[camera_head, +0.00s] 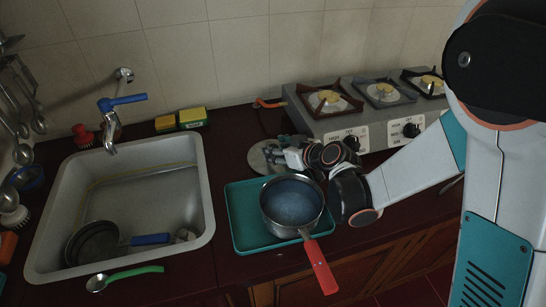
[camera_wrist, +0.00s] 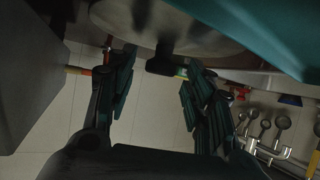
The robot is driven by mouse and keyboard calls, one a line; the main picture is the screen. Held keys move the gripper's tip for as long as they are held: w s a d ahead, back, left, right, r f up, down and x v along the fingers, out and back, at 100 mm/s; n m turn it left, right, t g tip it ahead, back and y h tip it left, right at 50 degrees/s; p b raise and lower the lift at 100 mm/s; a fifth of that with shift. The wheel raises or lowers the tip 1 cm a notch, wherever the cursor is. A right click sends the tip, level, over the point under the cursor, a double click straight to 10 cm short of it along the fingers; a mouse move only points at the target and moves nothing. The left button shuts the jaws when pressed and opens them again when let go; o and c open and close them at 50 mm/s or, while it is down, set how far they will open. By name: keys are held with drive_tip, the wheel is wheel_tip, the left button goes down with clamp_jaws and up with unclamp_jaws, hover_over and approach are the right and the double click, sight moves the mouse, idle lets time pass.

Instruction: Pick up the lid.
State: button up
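The lid is a round grey disc (camera_head: 262,158) lying on the dark counter behind the teal tray, partly hidden by my gripper. In the wrist view the lid's pale disc (camera_wrist: 220,38) fills the upper middle, with a dark knob (camera_wrist: 160,66) standing out from it. My gripper (camera_head: 275,154) is at the lid's right side in the head view. In the wrist view its two fingers (camera_wrist: 158,72) are apart, and the knob shows between their tips. Whether a finger touches the knob is not clear.
A pot (camera_head: 292,203) with a red handle sits on the teal tray (camera_head: 240,238) in front of the lid. The stove (camera_head: 320,120) stands close behind and to the right. The sink (camera_head: 205,200) holding a pan (camera_head: 92,243) is to the left.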

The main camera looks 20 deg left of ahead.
drive_tip(key=c, duration=0.9)
drive_tip(key=shift+o, duration=0.2)
